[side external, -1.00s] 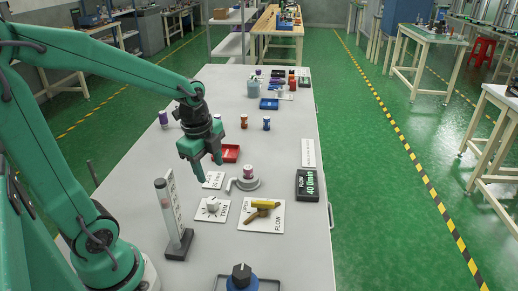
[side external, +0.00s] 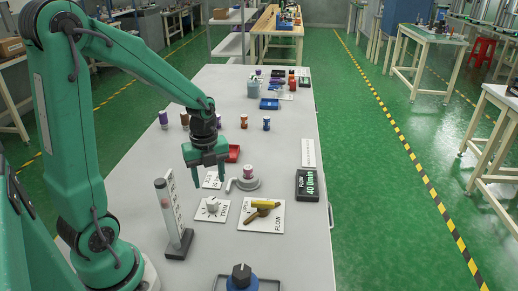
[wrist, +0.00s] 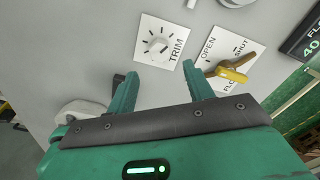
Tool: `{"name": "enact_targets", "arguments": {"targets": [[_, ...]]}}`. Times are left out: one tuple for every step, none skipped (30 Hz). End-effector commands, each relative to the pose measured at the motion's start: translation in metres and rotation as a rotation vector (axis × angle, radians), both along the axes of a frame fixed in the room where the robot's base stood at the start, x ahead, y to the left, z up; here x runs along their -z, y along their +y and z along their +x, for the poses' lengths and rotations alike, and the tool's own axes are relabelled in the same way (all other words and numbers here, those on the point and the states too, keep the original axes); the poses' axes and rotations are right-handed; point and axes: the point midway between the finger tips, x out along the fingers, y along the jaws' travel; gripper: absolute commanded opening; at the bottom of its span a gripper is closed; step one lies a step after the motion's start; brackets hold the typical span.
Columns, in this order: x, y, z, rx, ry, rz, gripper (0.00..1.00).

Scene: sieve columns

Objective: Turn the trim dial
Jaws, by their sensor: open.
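The trim dial (side external: 212,205) is a small white knob on a white square plate marked TRIM, lying on the grey table. In the wrist view the dial (wrist: 157,44) sits ahead of the fingertips, with dark tick marks around it. My gripper (side external: 210,187) points down, just beyond the dial plate in the side view and above the table. Its two green fingers are apart with nothing between them. In the wrist view my gripper (wrist: 160,72) is open, its fingertips at the near edge of the TRIM plate. No contact with the knob shows.
The yellow flow lever (side external: 264,206) on its plate lies right of the dial. An upright clear tube gauge (side external: 170,220) stands close on the left. A FLOW display (side external: 307,186) reads 40 l/min.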

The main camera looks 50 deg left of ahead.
Motion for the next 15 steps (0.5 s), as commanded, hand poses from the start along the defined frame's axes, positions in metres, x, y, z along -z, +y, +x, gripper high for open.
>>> {"name": "enact_targets", "arguments": {"targets": [[0.003, 0.0, 0.0, 0.0, 0.002, -0.001, 0.52], [0.005, 0.0, -0.001, 0.0, 0.003, -0.001, 0.52], [0.008, 0.0, -0.001, 0.0, 0.003, -0.001, 0.52], [0.01, 0.0, -0.001, -0.001, 0.003, -0.001, 0.52], [0.013, 0.0, -0.001, -0.001, 0.004, -0.001, 0.52], [0.017, 0.0, -0.001, -0.001, 0.005, -0.002, 0.52], [0.02, 0.0, -0.001, -0.001, 0.003, -0.001, 0.52], [0.023, 0.0, -0.001, -0.001, 0.004, -0.001, 0.52], [0.028, 0.0, -0.001, -0.001, 0.004, -0.001, 0.52], [0.031, 0.0, -0.001, -0.001, 0.004, -0.001, 0.52], [0.035, 0.0, -0.001, -0.001, 0.005, -0.002, 0.52], [0.039, 0.0, -0.001, -0.001, 0.004, -0.001, 0.52], [0.043, -0.001, -0.001, -0.001, 0.006, -0.002, 0.52], [0.046, -0.001, -0.001, -0.001, 0.005, -0.002, 0.52], [0.05, -0.001, -0.001, -0.001, 0.005, -0.002, 0.52]]}}
